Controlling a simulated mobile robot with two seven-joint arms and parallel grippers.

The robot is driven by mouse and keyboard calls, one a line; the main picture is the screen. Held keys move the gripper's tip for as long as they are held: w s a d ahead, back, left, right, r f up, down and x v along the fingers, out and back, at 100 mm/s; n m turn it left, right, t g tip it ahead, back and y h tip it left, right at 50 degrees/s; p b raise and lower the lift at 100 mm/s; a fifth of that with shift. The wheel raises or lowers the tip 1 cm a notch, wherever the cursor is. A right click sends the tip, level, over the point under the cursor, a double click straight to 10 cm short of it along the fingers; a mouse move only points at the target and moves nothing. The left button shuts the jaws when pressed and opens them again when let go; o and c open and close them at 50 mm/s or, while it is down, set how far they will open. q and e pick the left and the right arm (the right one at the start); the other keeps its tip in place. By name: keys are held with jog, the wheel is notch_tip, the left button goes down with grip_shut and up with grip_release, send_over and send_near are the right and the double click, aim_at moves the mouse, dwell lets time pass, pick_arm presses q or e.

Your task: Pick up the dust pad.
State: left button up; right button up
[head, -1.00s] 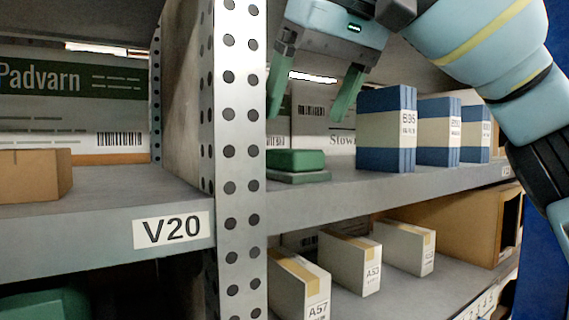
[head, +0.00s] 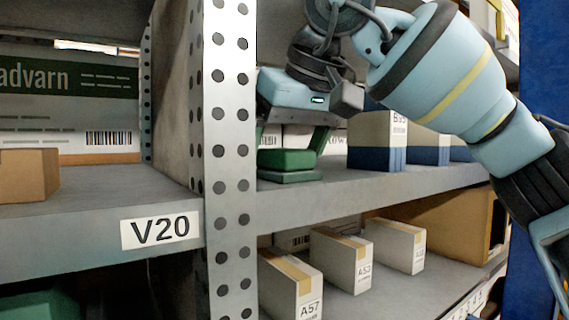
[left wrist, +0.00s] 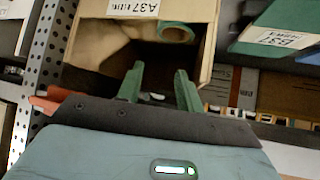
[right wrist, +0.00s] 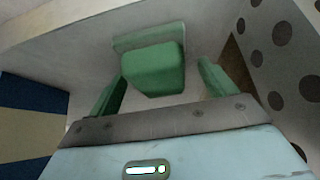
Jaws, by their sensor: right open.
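The dust pad (head: 287,159) looks like a green block on a flat grey-green base, resting on the shelf just right of the perforated post in the head view. In the right wrist view the dust pad (right wrist: 154,70) lies ahead, between and slightly beyond the fingers. My right gripper (head: 293,140) is open and empty, low over the pad, with a finger on either side; whether they touch it I cannot tell. In the left wrist view my left gripper (left wrist: 158,78) has its fingers apart and empty, before an open cardboard bin (left wrist: 90,45) labelled A37.
The perforated post (head: 229,130) stands close left of the pad. Blue-and-white boxes (head: 377,142) stand to its right on the same shelf (head: 340,193). Several narrow white boxes (head: 340,260) stand on the shelf below. A box labelled Padvarn (head: 70,105) is at far left.

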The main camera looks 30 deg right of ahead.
jog(key=shift+s, duration=0.1)
jog(key=shift+c, duration=0.2)
jog(key=c, duration=1.1)
jog(key=shift+o, duration=0.2)
jog(key=shift+r, duration=0.1)
jog(key=shift+r, duration=1.75)
jog(key=s+d+r, duration=0.1)
jog(key=s, duration=1.5)
jog(key=shift+d+r, duration=0.15)
